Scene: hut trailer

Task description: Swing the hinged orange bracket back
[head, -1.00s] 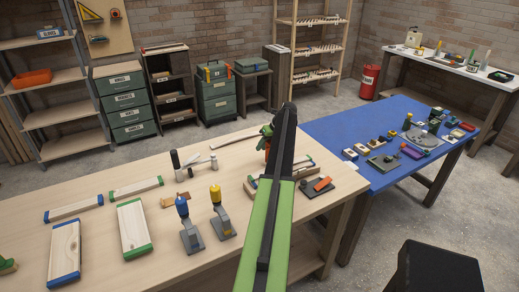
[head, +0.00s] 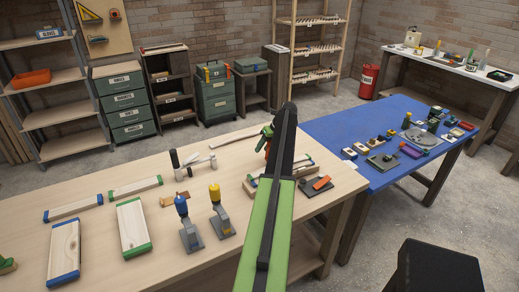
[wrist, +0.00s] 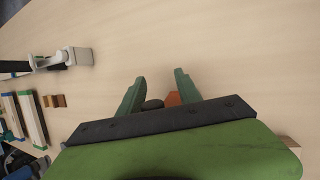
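An orange piece (head: 322,183), which looks like the bracket, lies on a dark flat plate (head: 311,190) near the right end of the wooden bench, right of my arm. Its hinge is too small to make out. In the wrist view my gripper (wrist: 158,84) is open, with its two green fingers apart. An orange bit (wrist: 173,98) and a dark rounded thing (wrist: 152,104) show between the fingers, partly hidden by the gripper body. I cannot tell whether the fingers touch either one.
A blue table (head: 385,110) with many small items stands at right. Bare bench surrounds the orange piece's front side.

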